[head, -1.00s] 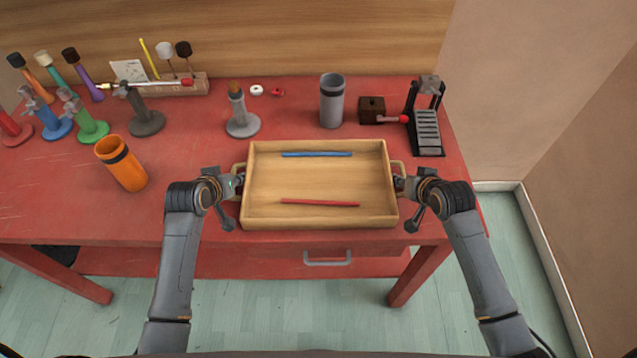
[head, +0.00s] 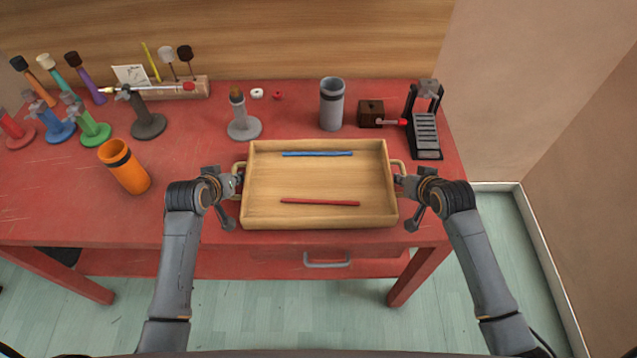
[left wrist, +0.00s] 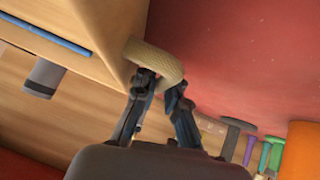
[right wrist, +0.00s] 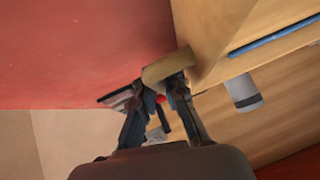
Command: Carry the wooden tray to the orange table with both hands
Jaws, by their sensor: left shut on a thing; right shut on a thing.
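The wooden tray (head: 320,215) is held level at the front of the red table, with a blue stick (head: 317,154) and a red stick (head: 320,202) lying in it. My left gripper (head: 236,183) is shut on the tray's left handle, which shows as a rounded loop in the left wrist view (left wrist: 155,60). My right gripper (head: 401,183) is shut on the right handle, also seen in the right wrist view (right wrist: 167,66). I cannot tell how far the tray is above the table top. No orange table is in view.
The red table (head: 190,215) carries an orange cup (head: 124,167), a grey cup (head: 332,104), a grey stand (head: 243,125), a dark block (head: 370,114) and a black rack (head: 425,135). Several coloured stands crowd the left. A wall stands at the right; floor (head: 250,310) shows in front.

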